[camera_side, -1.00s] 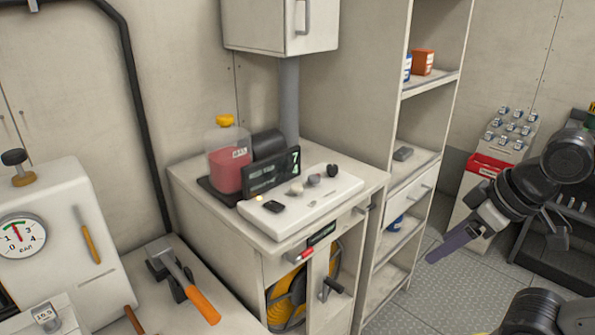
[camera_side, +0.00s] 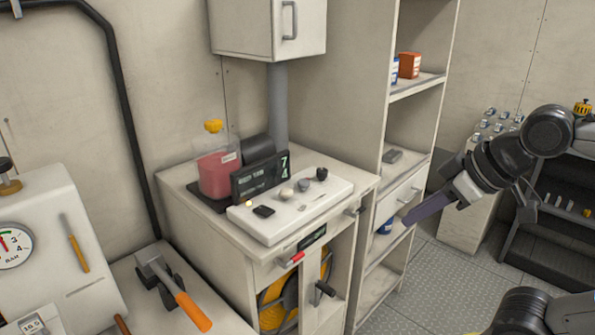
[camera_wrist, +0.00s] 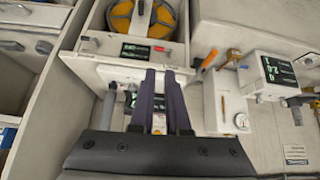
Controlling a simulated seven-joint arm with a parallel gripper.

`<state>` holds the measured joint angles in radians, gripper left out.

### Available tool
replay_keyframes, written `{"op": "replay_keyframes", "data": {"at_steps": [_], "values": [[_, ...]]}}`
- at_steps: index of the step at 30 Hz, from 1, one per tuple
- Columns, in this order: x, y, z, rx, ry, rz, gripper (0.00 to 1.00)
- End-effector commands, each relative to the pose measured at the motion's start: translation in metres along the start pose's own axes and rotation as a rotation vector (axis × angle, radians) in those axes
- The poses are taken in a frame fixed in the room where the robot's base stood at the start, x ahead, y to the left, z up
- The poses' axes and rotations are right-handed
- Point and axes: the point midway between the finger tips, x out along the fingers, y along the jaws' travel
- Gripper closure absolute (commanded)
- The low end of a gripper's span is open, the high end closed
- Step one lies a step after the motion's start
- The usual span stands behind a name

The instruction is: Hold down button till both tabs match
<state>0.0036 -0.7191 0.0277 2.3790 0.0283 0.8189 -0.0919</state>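I cannot make out any two tabs. My gripper (camera_side: 405,222) has long purple fingers and hangs right of the cabinet, apart from the panel. In the wrist view my gripper (camera_wrist: 160,72) shows a narrow gap between its fingers and holds nothing.
An open shelf unit (camera_side: 412,115) rises right of the cabinet, near my gripper. An orange-handled hammer (camera_side: 175,290) lies on the lower bench at left. The air above the panel is clear.

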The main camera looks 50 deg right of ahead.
Motion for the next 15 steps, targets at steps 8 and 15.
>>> {"op": "replay_keyframes", "data": {"at_steps": [8,15], "values": [[0.014,0.022,-0.135,-0.029,0.142,0.019,1.0],[0.063,0.056,-0.211,-0.006,0.168,0.048,1.0]]}}
